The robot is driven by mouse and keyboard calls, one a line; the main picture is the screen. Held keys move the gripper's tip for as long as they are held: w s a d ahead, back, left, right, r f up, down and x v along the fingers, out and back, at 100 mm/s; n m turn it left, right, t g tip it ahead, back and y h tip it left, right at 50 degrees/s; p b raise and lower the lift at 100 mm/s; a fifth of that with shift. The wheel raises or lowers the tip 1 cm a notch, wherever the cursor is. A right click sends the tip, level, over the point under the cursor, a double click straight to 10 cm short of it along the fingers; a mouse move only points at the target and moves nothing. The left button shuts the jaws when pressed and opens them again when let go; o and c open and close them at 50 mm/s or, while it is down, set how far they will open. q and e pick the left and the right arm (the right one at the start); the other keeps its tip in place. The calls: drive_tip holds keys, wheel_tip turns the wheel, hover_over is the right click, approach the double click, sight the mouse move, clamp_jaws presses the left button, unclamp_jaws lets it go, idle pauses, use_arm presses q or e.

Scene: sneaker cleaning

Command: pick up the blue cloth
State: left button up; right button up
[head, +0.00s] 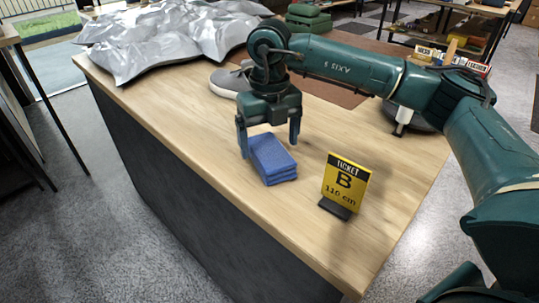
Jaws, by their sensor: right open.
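The blue cloth (272,160) is a folded stack lying on the wooden counter (180,120), near its front edge. My right gripper (268,146) points down over the cloth with its fingers spread apart. One finger is at the cloth's left side and the other is above and behind its right side. Nothing shows held between the fingers. I cannot tell whether a finger touches the cloth. My left gripper is not in the head view.
A grey sneaker (228,80) is behind my right gripper. Bare wood lies left of the cloth.

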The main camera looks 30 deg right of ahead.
sight(270, 150)
drive_tip(key=shift+f, duration=1.55)
drive_tip(key=shift+c, duration=0.4)
drive_tip(key=c, duration=1)
drive_tip(key=shift+r, duration=0.1)
